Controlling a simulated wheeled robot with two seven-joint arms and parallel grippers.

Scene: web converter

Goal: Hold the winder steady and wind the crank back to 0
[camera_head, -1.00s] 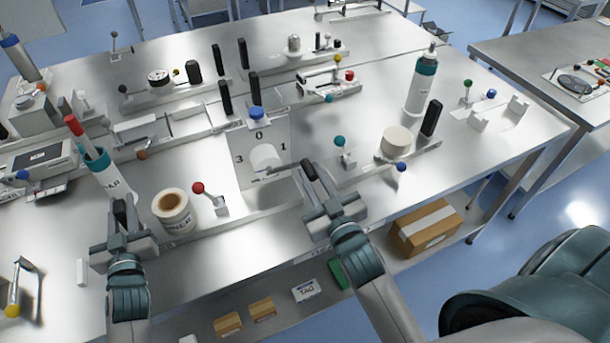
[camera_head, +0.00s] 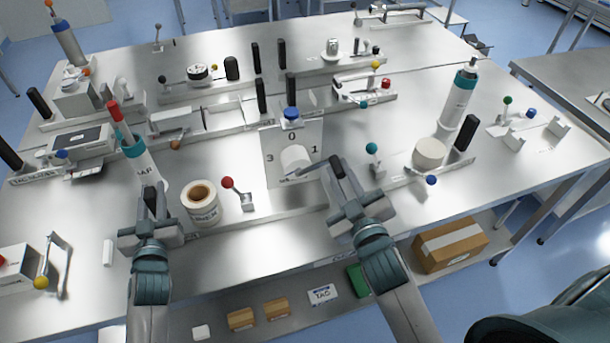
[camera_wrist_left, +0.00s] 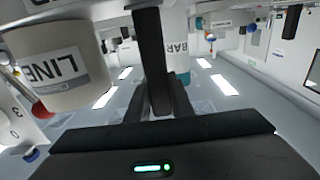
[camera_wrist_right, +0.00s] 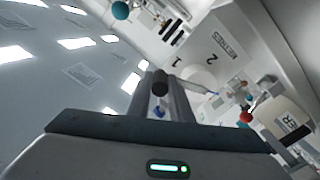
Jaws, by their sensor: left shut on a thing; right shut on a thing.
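The winder's pale dial plate (camera_head: 281,178) stands at the bench's front, with 0 at the top, 1 right and 3 left. From its white hub (camera_head: 294,157) the crank arm points right and slightly down, just below 1. My right gripper (camera_head: 342,185) is shut on the crank's black handle (camera_head: 337,166); the handle also shows between the fingers in the right wrist view (camera_wrist_right: 160,86). My left gripper (camera_head: 150,212) is shut on a black upright grip (camera_wrist_left: 151,55) left of the dial. The grip's foot is hidden by the gripper.
A white labelled roll (camera_head: 202,207) and a red-knobbed lever (camera_head: 238,194) stand between my left gripper and the dial. A BAR bottle (camera_head: 140,158) stands behind the left gripper. A teal-knobbed lever (camera_head: 373,158) and a white drum (camera_head: 429,152) are right of the crank.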

